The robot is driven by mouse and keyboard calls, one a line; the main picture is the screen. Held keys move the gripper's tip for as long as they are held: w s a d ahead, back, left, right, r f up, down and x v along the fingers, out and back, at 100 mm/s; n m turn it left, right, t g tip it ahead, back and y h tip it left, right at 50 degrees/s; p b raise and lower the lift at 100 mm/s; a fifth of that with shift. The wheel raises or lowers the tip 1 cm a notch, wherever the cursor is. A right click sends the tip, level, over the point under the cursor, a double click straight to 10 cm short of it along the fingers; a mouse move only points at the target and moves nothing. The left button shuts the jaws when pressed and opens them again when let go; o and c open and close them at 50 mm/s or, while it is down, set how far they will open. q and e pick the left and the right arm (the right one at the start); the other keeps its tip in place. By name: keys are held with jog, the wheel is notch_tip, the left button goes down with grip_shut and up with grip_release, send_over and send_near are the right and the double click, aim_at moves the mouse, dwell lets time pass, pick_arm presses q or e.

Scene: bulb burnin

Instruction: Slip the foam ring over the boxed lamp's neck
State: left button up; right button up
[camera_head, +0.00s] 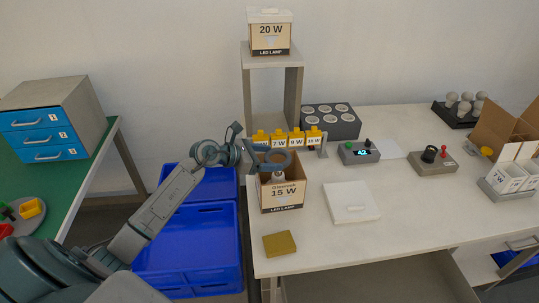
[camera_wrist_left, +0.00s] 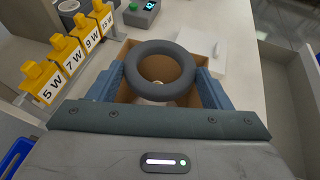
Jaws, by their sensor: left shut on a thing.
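The foam ring (camera_wrist_left: 158,96) is a thick dark grey ring. My left gripper (camera_wrist_left: 159,76) is shut on it, one finger on each side. In the head view the ring and left gripper (camera_head: 270,158) are over the open top of the cardboard box marked 15 W LED LAMP (camera_head: 282,197). A pale part of the lamp (camera_head: 278,177) shows in the box opening, below the ring. My right gripper is not in view.
Yellow-topped 5, 7, 9 and 15 W blocks (camera_head: 295,139) stand just behind the box. A yellow-brown pad (camera_head: 280,244) and a white slab (camera_head: 351,202) lie nearby. A shelf (camera_head: 247,90) holds a 20 W box (camera_head: 270,36). Blue bins (camera_head: 190,240) stand left of the table.

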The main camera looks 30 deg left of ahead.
pick_arm(q)
notch_tip(320, 180, down, 2)
jog(key=shift+w+d+f+b, duration=0.1)
jog(key=shift+w+f+b, duration=0.05)
jog(key=shift+b, duration=0.25)
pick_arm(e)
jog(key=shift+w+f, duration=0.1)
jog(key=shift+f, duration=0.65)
pick_arm(q)
jog(key=shift+f, duration=0.1)
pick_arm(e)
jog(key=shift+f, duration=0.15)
pick_arm(q)
jog(key=shift+f+b, duration=1.2)
jog(key=shift+f, duration=0.05)
jog(key=o, duration=1)
jog(key=shift+r, duration=0.1)
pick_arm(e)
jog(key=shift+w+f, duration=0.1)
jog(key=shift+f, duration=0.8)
